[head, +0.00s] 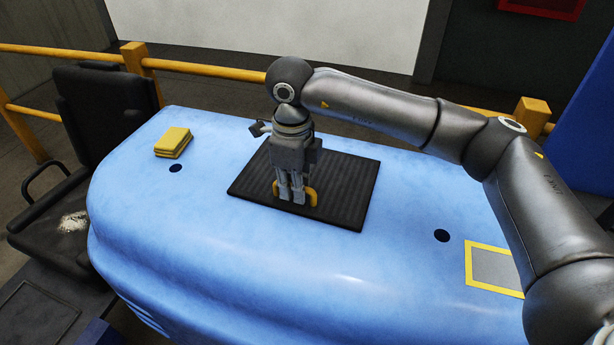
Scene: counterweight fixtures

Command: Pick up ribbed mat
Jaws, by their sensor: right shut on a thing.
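The ribbed mat (345,190) is a black, roughly rectangular mat lying flat on the blue counterweight surface. A yellow handle-like piece (311,196) shows at the mat, partly hidden behind my gripper. My right gripper (292,198) points down over the left-middle part of the mat. Its fingers are shut on the yellow handle-like piece, and they hide its middle. The mat looks level, and I see no clear gap under it. My left gripper is not in view.
A yellow block (173,142) sits on the blue counterweight (240,260) at the left. A yellow-framed grey panel (493,268) lies at the right. Dark round holes flank the mat. A black seat (100,120) and yellow railings (200,68) stand beyond the left and back edges.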

